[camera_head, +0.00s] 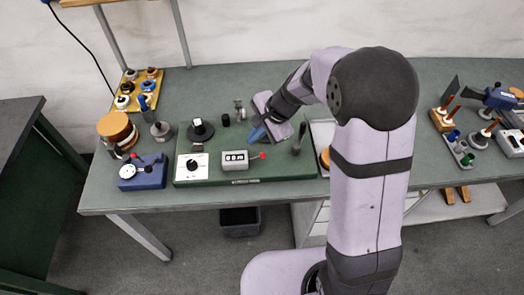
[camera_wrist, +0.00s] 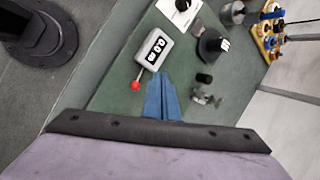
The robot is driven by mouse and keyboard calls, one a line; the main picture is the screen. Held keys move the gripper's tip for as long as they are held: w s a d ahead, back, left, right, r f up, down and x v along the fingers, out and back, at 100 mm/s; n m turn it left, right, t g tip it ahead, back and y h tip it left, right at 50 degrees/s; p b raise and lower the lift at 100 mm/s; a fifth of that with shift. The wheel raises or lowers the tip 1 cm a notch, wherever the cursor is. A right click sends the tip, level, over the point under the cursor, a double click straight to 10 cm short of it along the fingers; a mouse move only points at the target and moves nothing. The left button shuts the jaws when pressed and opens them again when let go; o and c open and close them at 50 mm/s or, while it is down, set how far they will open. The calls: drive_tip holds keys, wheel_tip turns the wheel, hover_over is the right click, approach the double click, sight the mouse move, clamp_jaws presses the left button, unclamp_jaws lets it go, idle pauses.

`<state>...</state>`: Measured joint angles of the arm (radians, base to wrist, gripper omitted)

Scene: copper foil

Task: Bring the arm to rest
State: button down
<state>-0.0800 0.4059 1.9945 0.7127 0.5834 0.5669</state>
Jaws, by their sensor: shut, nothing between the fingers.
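My gripper (camera_head: 257,134) has blue fingers and hangs above the green board on the workbench. In the wrist view its fingers (camera_wrist: 161,98) lie side by side with nothing between them, so it is shut and empty. My arm reaches in from the right, bent at the elbow. The fingertips appear apart from the grey counter box (camera_head: 235,160) with its red knob, which stands nearer the front of the board. The counter also shows in the wrist view (camera_wrist: 153,48).
The green board (camera_head: 215,177) carries a black spindle (camera_head: 200,131), a white dial plate (camera_head: 192,167) and small metal fittings. A copper-coloured spool (camera_head: 115,128) and a blue gauge box (camera_head: 142,175) stand to the left. A yellow tray (camera_head: 140,92) sits at the back left. Several tools stand at the right.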

idle(0.7)
drive_tip(key=s+d+f+n+g+h, duration=0.1)
drive_tip(key=s+d+f+n+g, duration=0.15)
drive_tip(key=s+n, duration=0.35)
drive_tip(key=s+d+f+n+g+h, duration=0.1)
drive_tip(key=s+d+f+n, duration=0.2)
drive_tip(key=s, duration=0.5)
drive_tip(key=s+d+r+n+h, duration=0.2)
drive_tip(key=s+d+r+n, duration=0.1)
drive_tip(key=s+d+r, duration=0.3)
drive_tip(key=shift+s+d+r+t, duration=0.2)
drive_tip(key=shift+s+d+t, duration=0.25)
drive_tip(key=shift+s+d, duration=0.25)
drive_tip(key=shift+a, duration=0.1)
